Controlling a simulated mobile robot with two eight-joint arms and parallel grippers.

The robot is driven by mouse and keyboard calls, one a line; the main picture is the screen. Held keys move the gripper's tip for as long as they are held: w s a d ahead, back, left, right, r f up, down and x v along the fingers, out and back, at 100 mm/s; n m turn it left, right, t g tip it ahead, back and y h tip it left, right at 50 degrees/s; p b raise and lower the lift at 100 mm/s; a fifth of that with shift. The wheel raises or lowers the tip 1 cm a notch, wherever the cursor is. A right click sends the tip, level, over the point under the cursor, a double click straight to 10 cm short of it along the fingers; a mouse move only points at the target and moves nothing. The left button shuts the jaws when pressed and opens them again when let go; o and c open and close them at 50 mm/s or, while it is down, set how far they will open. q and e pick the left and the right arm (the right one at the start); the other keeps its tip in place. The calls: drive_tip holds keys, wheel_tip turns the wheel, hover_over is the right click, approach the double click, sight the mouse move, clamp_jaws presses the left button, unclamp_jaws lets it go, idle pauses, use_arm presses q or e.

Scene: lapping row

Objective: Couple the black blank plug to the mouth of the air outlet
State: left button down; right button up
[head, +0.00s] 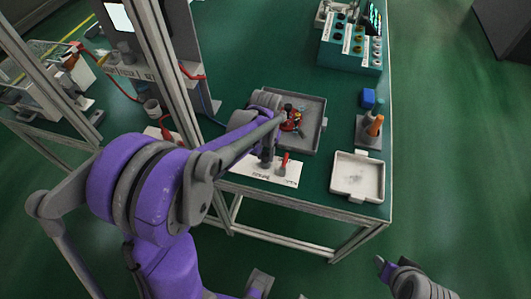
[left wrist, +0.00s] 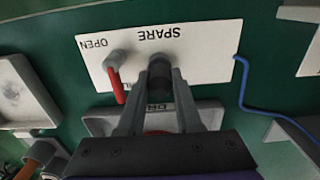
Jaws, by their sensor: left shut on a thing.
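My left gripper (head: 267,154) reaches down over a white plate (head: 250,168) at the table's front edge. In the left wrist view my left gripper (left wrist: 160,103) is shut on a short black cylinder, the black blank plug (left wrist: 160,74). The plug stands over the white plate (left wrist: 215,62) by the word SPARE. The air outlet's mouth is hidden behind the plug and fingers, so I cannot tell whether they touch. A red lever (left wrist: 117,84) on a grey pivot sits beside it, under OPEN. My right gripper (head: 385,268) is low at the right, away from the table; its jaws are unclear.
A grey tray (head: 317,140) with small coloured parts lies behind the plate. An empty pale tray (head: 344,188) and an orange cone-like piece (head: 375,126) are to the right. A blue hose (left wrist: 240,85) runs close beside the plate. A frame post stands at the left.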

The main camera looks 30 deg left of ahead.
use_arm(q)
drive_tip(key=shift+f+b, duration=0.35)
drive_tip(key=shift+f, duration=0.25)
drive_tip(key=c, duration=0.5)
unclamp_jaws()
wheel_tip(320, 180, up, 11)
drive_tip(key=shift+f+p, duration=0.1)
drive_tip(key=shift+p, duration=0.4)
drive_tip(key=s+d+m+t+p, duration=0.1)
drive_tip(key=s+d+t, duration=0.1)
drive_tip(key=s, duration=0.5)
drive_tip(key=s+d+m+t+p, duration=0.1)
drive_tip(key=s+d+t, duration=0.2)
drive_tip(key=s, duration=0.5)
drive_tip(key=shift+s+d+m+p, duration=0.2)
drive_tip(key=shift+d+m+p, duration=0.15)
drive_tip(key=shift+d, duration=0.55)
